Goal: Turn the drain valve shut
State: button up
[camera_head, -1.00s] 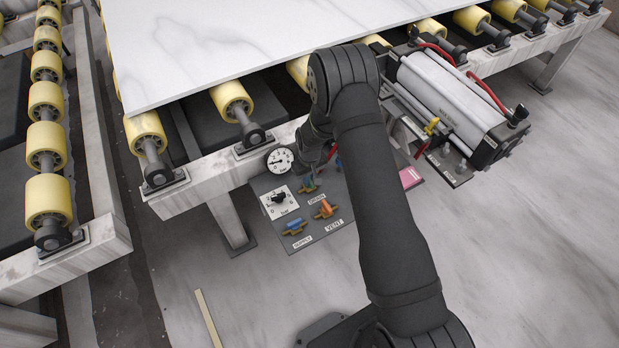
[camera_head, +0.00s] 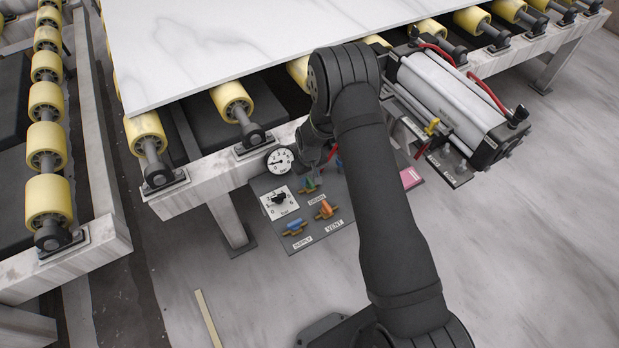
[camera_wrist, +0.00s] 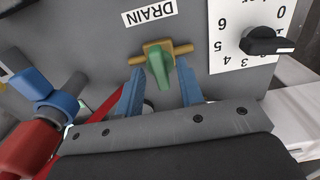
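The drain valve has a green handle (camera_wrist: 158,66) on a brass pipe body (camera_wrist: 184,50), under a DRAIN label (camera_wrist: 149,12) in the wrist view. The handle stands across the line of the pipe there. My gripper (camera_wrist: 160,72) is open, with one blue finger on each side of the green handle. Gaps show between handle and fingers, so I see no contact. In the head view the drain valve (camera_head: 309,185) sits on the grey panel, partly crowded by my arm. My fingers are mostly hidden behind my arm there.
An orange vent valve (camera_head: 326,209) and a blue supply valve (camera_head: 295,227) sit nearby on the panel. A black knob on a white dial (camera_head: 279,202) and a gauge (camera_head: 279,160) are left of the drain. Red and blue fittings (camera_wrist: 50,105) stand close left in the wrist view.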

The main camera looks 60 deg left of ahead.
aim_at(310, 180)
notch_tip(310, 180, up, 17)
dwell(0.4)
notch_tip(310, 180, down, 17)
jog(key=shift+f, duration=0.2)
dwell(0.7)
